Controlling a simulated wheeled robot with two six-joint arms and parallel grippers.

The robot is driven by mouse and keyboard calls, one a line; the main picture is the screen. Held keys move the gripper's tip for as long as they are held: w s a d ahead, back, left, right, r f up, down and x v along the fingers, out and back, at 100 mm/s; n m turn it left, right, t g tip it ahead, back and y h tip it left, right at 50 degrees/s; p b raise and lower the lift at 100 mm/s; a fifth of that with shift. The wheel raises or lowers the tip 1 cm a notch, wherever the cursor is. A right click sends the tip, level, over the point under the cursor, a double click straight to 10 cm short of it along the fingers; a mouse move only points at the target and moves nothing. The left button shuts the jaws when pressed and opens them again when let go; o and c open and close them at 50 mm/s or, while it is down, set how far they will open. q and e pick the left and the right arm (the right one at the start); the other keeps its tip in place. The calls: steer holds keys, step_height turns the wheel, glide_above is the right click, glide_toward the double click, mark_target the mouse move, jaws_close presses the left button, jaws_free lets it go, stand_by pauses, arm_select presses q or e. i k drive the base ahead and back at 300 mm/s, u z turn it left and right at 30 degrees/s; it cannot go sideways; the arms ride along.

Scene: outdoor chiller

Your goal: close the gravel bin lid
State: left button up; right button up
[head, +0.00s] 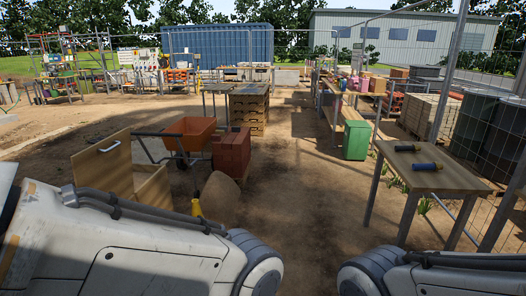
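A wooden bin (157,190), which looks like the gravel bin, stands on the ground at the left, partly hidden behind my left arm. Its wooden lid (104,168) stands raised and tilted, open, on the bin's left side. A metal bar handle shows near the lid's top edge. The inside of the bin is mostly hidden, and I cannot tell what is in it. My white left and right arm links fill the bottom of the head view. Neither gripper shows, and no part of my arms that I see is clearly touching the lid.
A green box (356,140) sits farther back. The middle ground is clear.

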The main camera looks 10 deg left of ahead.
mark_target(106, 165)
steer(key=i, duration=0.95)
steer(key=u, duration=1.6)
steer(key=k, duration=0.5)
steer(key=z, duration=0.85)
steer(key=i, duration=1.4)
steer(key=u, duration=0.65)
steer(key=i, duration=0.65)
steer(key=u, duration=0.5)
